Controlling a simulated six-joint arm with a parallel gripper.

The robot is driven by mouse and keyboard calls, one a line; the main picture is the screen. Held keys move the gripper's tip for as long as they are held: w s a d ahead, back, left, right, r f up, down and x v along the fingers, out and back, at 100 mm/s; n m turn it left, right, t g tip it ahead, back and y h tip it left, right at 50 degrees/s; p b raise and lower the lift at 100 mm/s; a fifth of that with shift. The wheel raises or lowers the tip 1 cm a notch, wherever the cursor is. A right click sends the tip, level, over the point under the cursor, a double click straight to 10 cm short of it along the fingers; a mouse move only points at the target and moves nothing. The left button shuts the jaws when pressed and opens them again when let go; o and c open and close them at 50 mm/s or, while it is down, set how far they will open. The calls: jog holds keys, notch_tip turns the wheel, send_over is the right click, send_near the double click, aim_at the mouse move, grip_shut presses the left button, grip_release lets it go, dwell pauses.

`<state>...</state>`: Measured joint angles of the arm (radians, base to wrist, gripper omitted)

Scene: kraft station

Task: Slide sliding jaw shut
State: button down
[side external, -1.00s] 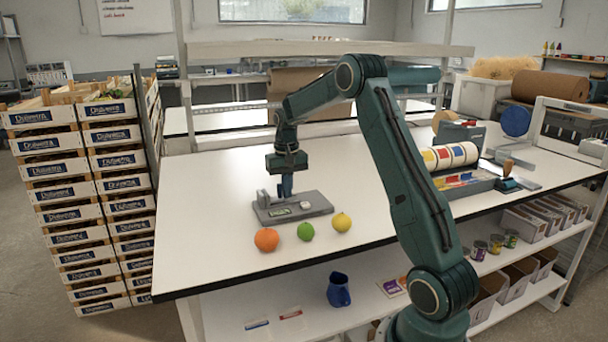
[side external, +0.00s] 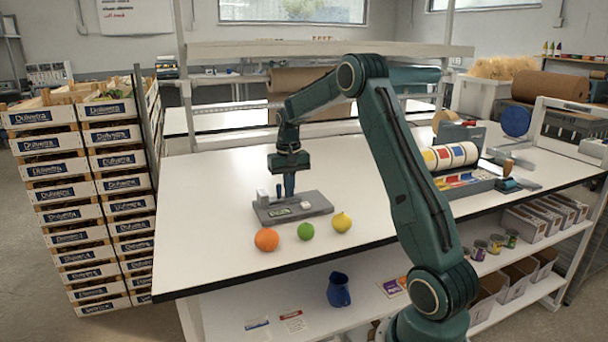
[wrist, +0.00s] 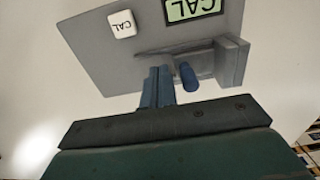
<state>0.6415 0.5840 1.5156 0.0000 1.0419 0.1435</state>
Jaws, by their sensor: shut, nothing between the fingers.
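A grey caliper device (side external: 318,203) lies on the white bench. Its upright end block (side external: 262,195) stands at the left end in the side view and shows at the right in the wrist view (wrist: 232,61). The sliding jaw (wrist: 203,65) with its blue peg (wrist: 188,76) sits close beside that block; whether they touch, I cannot tell. My gripper (side external: 289,190) is shut and empty, pointing down over the device's back edge. In the wrist view, my fingers (wrist: 159,74) are just left of the peg; contact is unclear.

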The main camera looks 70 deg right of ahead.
aim_at(289, 201)
jog(key=shift+r, duration=0.1)
notch_tip(289, 201, up, 7)
dwell(1.3)
jog(key=s+a+r+n+t, duration=0.15)
jog(key=s+a+r, duration=0.3)
jog(key=a, duration=0.45)
jog(key=s+a+r+n+t, duration=0.1)
jog(key=s+a+r+n, duration=0.3)
jog(key=a, duration=0.6)
jog(key=s+a+f+n+t, duration=0.3)
jog(key=s+a, duration=0.8)
jog(key=s, duration=0.3)
jog(key=shift+s+a, duration=0.3)
jog(key=shift+s, duration=0.05)
